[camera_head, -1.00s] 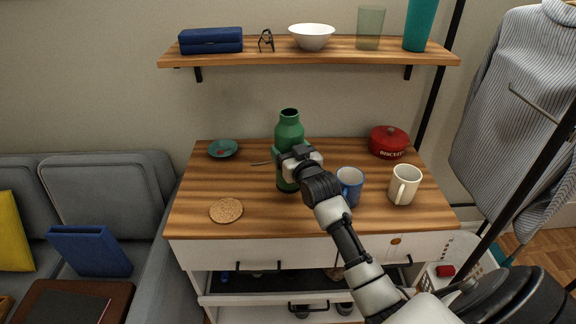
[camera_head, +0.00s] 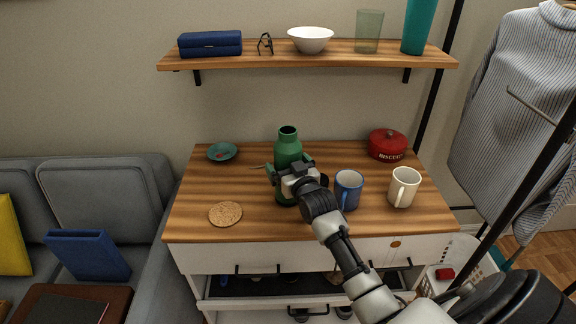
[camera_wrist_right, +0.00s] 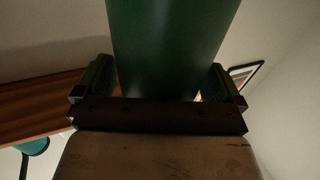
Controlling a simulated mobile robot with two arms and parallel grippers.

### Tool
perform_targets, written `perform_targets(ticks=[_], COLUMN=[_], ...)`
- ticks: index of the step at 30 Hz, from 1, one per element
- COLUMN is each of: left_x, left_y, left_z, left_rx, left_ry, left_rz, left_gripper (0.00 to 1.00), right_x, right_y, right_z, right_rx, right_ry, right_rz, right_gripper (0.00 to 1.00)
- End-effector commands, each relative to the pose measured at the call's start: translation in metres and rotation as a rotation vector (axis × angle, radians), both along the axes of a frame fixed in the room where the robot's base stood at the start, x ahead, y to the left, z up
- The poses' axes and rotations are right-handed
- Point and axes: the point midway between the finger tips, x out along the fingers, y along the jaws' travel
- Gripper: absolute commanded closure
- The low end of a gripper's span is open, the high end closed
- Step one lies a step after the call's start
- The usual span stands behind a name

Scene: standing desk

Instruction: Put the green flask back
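The green flask (camera_head: 287,147) is upright over the middle of the desk (camera_head: 262,226). My right gripper (camera_head: 289,170) reaches it from the front right, with one finger on each side of its body. In the right wrist view the flask (camera_wrist_right: 165,50) fills the space between the fingers (camera_wrist_right: 158,85), which look closed against it. The gripper hides part of the flask's lower half, and I cannot tell whether its base touches the desk. My left gripper is out of view.
A blue mug (camera_head: 347,190) stands close right of the gripper, with a cream mug (camera_head: 404,187) beyond. A red biscuit tin (camera_head: 388,145) is at the back right. A cork coaster (camera_head: 225,214) and teal dish (camera_head: 222,152) lie left. The shelf (camera_head: 345,55) hangs above.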

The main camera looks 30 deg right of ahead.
Motion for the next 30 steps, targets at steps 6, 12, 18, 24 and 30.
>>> perform_targets(ticks=[6,12,18,24,30], left_x=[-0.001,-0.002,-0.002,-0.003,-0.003], left_y=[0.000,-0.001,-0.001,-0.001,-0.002], left_z=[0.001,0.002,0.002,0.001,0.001], left_rx=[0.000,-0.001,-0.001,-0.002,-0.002], left_ry=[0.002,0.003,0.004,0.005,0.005], left_rz=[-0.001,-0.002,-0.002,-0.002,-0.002], left_gripper=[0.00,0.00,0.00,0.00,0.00], right_x=[0.000,-0.027,-0.071,-0.104,-0.118], right_y=[0.000,0.004,0.011,0.016,0.019], right_z=[0.003,0.002,0.001,0.002,0.003], right_rx=[0.000,0.000,0.000,0.000,0.000], right_ry=[-0.001,0.001,0.002,0.002,0.000], right_rz=[0.000,0.001,0.000,0.000,0.000], right_gripper=[0.02,0.02,0.02,0.02,0.02])
